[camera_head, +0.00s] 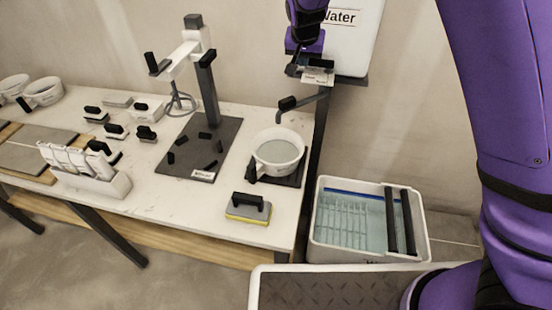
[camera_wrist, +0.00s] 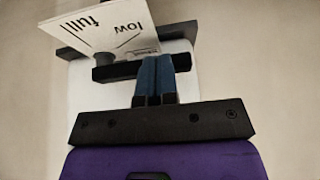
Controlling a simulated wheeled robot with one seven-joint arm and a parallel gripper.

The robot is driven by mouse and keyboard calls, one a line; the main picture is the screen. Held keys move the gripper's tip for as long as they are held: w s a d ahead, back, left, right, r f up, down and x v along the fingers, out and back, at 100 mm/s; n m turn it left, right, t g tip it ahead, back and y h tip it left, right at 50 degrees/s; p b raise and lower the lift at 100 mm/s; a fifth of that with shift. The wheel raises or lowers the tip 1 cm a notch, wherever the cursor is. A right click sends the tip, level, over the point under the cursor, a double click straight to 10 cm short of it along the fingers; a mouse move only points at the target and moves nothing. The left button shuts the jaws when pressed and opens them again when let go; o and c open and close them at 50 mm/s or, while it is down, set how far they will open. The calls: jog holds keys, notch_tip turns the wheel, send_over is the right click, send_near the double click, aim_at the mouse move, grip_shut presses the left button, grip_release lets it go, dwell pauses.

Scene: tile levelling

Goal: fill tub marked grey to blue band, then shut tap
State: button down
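A round white tub (camera_head: 279,160) with a black handle stands on a dark plate at the bench's right end. Its contents look flat and grey. I cannot read its mark or make out a blue band on it. The tap spout (camera_head: 306,98) ends above the tub; I see no stream. The white tank (camera_head: 358,38) reads "Water". My gripper (camera_wrist: 155,75) is at the black tap lever (camera_wrist: 112,72) below the tank, its blue fingertips close together against it; whether they pinch it is unclear. A low/full card (camera_wrist: 95,28) stands beside the lever.
A floor bin (camera_head: 315,236) with a blue line inside its rim holds clear water and black bars. A sponge float (camera_head: 248,208) lies in front of the tub. Left are a dark board (camera_head: 225,135) with a stand and several black-handled tools.

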jog(key=shift+s+d+r+g, duration=0.2)
jog(key=shift+s+r+g, duration=0.1)
jog(key=shift+s+r, duration=0.35)
jog(key=shift+r, duration=1.95)
jog(key=shift+a, duration=0.1)
